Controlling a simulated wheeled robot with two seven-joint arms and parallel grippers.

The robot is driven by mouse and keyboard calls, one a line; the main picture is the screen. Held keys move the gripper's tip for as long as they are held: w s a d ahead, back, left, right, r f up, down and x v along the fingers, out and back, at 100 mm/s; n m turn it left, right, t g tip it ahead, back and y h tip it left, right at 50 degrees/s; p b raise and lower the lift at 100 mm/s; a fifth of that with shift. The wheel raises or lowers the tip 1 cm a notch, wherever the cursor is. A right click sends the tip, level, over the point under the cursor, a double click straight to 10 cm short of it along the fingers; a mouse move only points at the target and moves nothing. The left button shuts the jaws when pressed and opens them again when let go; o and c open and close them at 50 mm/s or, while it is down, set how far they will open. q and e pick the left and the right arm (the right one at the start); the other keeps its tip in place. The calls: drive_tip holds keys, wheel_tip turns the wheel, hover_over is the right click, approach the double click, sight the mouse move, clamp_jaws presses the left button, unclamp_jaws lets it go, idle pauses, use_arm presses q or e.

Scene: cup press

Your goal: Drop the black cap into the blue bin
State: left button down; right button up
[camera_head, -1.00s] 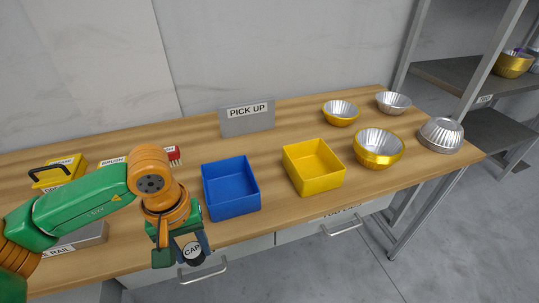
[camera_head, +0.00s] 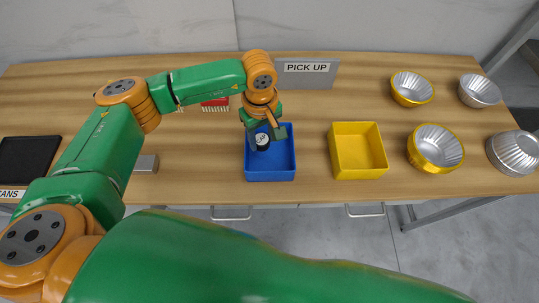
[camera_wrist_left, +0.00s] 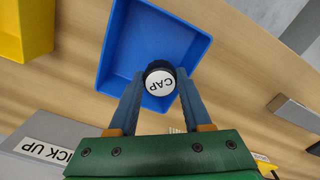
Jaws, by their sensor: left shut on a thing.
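The black cap (camera_head: 262,141), with a white disc marked CAP, is held between the fingers of my left gripper (camera_head: 264,133). In the head view it shows against the inside of the blue bin (camera_head: 270,177). The left wrist view also shows the cap (camera_wrist_left: 160,82) between the two fingertips, in front of the open blue bin (camera_wrist_left: 150,38). The gripper is shut on the cap and appears to be over the bin; the exact height is hard to tell. The bin looks otherwise empty where I can see into it. My right gripper is not in view.
An empty yellow bin (camera_head: 358,174) stands right of the blue one. Several metal bowls, such as a gold one (camera_head: 435,148), stand further right. The PICK UP sign (camera_head: 305,72) stands behind the bins. A grey block (camera_head: 146,164) and a black tray (camera_head: 28,158) lie left.

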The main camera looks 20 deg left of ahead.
use_arm(q)
drive_tip(key=shift+w+a+f, duration=0.1)
drive_tip(key=shift+w+f, duration=0.15)
drive_tip(key=shift+f, duration=0.5)
drive_tip(key=shift+w+f, duration=0.1)
drive_tip(key=shift+w, duration=0.3)
drive_tip(key=c, duration=0.7)
unclamp_jaws()
drive_tip(key=shift+s, duration=0.1)
drive_tip(key=o, duration=0.4)
drive_tip(key=shift+s+r, duration=0.2)
drive_tip(key=shift+s, duration=0.05)
drive_tip(key=shift+o, duration=0.2)
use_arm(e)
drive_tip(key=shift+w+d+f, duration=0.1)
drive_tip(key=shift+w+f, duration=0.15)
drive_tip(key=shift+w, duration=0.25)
use_arm(q)
drive_tip(key=shift+w, duration=0.15)
wheel_tip(320, 180, up, 6)
drive_tip(key=b, duration=0.2)
drive_tip(key=shift+b, duration=0.3)
drive_tip(key=shift+r, duration=0.55)
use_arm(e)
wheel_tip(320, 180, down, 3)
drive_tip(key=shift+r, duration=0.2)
